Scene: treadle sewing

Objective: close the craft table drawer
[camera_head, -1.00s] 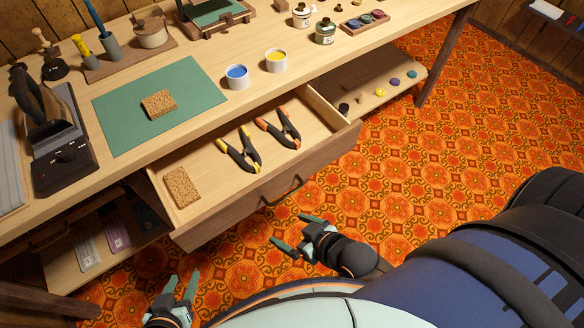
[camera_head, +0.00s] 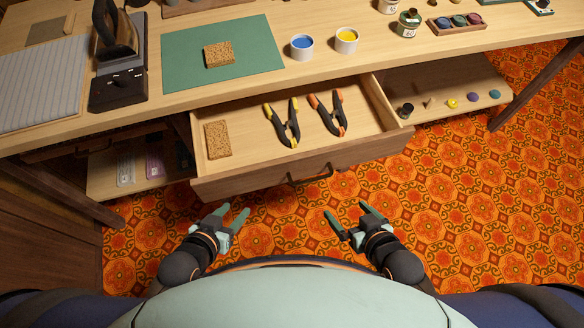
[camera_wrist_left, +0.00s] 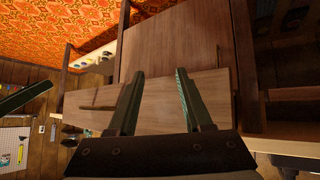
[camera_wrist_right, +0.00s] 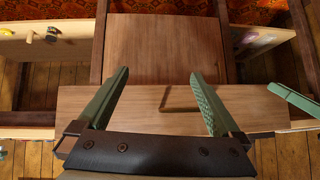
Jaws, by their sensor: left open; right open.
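The craft table drawer (camera_head: 252,165) is pulled open toward me below the tabletop. Its dark handle (camera_head: 317,173) is on the front panel. Inside lie a cork block (camera_head: 217,139), a yellow-tipped clamp (camera_head: 283,124) and an orange-tipped clamp (camera_head: 328,114). My left gripper (camera_head: 232,216) is open and empty in front of the drawer, left of the handle. My right gripper (camera_head: 349,219) is open and empty, in front and a little right of the handle. Both are apart from the drawer in the head view. The drawer front also shows in the right wrist view (camera_wrist_right: 165,124).
The tabletop (camera_head: 320,75) holds a green mat (camera_head: 180,70) with a cork block, an iron (camera_head: 116,35), and blue (camera_head: 302,46) and yellow (camera_head: 346,40) paint cups. A lower shelf (camera_head: 465,88) at right holds small items. Patterned floor is clear before the drawer.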

